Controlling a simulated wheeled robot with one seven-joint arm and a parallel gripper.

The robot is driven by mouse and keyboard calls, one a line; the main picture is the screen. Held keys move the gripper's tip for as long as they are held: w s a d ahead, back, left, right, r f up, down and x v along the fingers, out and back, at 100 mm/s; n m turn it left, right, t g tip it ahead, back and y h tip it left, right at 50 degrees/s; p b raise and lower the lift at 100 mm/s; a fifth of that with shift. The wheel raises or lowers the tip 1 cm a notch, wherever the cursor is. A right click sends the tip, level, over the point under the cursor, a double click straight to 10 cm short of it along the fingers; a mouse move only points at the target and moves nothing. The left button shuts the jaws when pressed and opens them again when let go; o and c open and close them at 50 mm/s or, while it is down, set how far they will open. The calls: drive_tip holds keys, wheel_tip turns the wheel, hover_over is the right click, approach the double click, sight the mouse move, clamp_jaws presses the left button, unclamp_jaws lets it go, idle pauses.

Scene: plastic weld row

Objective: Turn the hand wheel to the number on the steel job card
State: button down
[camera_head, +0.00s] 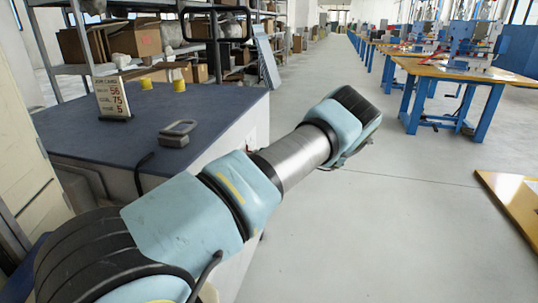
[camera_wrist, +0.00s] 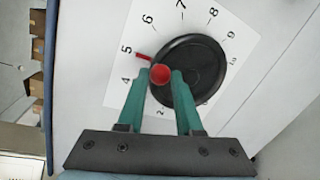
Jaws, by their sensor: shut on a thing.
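In the wrist view, the hand wheel (camera_wrist: 197,70) is a black disc over a white numbered dial (camera_wrist: 145,24). A red pointer (camera_wrist: 143,57) at the wheel's left edge points at the 5. My gripper (camera_wrist: 160,76) has its two green fingers on either side of the red knob (camera_wrist: 160,74) on the wheel and is shut on it. In the head view, the steel job card (camera_head: 111,97) stands upright on the dark cabinet top. Its lines seem to end in 56, 75 and 5; the small labels are hard to read. The wheel is not visible in the head view.
The dark cabinet top (camera_head: 75,135) also carries a grey metal block with a handle (camera_head: 178,133) and two yellow pieces (camera_head: 179,86). Shelves with cardboard boxes (camera_head: 135,38) stand behind. Workbenches (camera_head: 465,72) line the right, with clear floor (camera_head: 375,200) between.

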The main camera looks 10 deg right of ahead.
drive_tip(key=c, duration=0.6)
unclamp_jaws()
drive_tip(key=b+v, duration=0.1)
drive_tip(key=v, duration=1)
drive_tip(key=shift+b, duration=0.35)
